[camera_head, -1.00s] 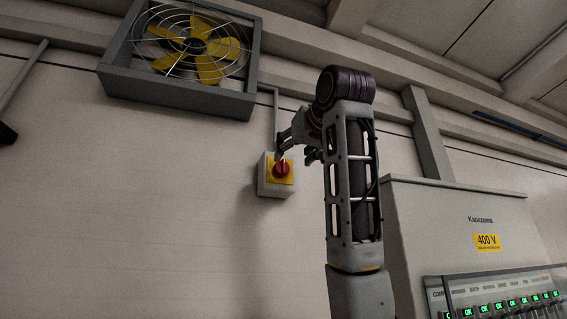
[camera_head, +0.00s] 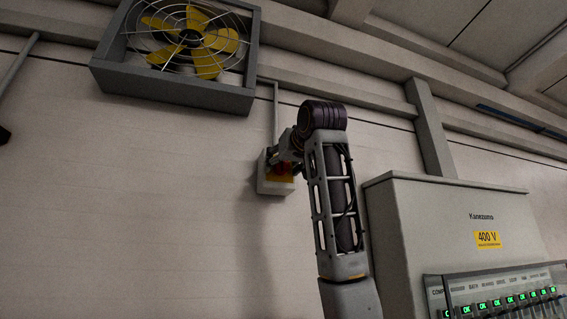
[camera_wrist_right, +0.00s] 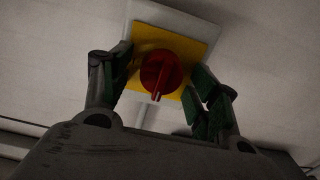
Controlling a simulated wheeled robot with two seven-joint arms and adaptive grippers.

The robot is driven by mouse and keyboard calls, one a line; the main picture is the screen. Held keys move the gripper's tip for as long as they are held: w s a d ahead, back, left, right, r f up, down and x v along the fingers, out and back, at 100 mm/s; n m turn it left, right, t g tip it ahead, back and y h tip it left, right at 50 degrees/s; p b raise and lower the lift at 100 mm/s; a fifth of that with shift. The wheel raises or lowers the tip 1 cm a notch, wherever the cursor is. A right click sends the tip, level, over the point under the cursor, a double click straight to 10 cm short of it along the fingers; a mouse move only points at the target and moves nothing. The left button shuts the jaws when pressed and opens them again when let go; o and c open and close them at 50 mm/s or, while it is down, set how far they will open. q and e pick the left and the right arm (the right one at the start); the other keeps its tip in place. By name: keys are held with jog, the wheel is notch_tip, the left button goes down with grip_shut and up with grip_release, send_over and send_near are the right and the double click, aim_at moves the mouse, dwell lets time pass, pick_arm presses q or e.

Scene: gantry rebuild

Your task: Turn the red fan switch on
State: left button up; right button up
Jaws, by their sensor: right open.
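The red fan switch (camera_wrist_right: 158,76) is a round knob with a raised grip on a yellow plate (camera_wrist_right: 190,47) in the right wrist view. In the head view its grey box (camera_head: 273,187) is on the wall below the fan, and my gripper hides much of the knob. My right gripper (camera_wrist_right: 165,85) is open, with one finger on each side of the knob. I cannot tell whether the fingers touch it. The yellow-bladed fan (camera_head: 190,40) sits in a grey frame behind a wire guard. My left gripper is not in view.
A grey cabinet (camera_head: 440,205) marked 400 V stands right of my right arm. A panel with several green OK displays (camera_head: 500,304) is at the lower right. A conduit (camera_head: 276,110) runs up from the switch box.

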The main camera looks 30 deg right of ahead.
jog(key=shift+c, duration=0.4)
jog(key=c, duration=0.9)
jog(key=shift+m, duration=0.3)
jog(key=m+b, duration=0.1)
jog(key=m, duration=0.3)
jog(key=shift+f, duration=0.1)
jog(key=m, duration=0.4)
jog(key=shift+d+m, duration=0.1)
jog(key=shift+m, duration=0.3)
jog(key=m, duration=0.4)
jog(key=shift+f+m, duration=0.1)
jog(key=shift+m, duration=0.2)
jog(key=shift+d+f+m, duration=0.1)
jog(key=shift+m, duration=1.8)
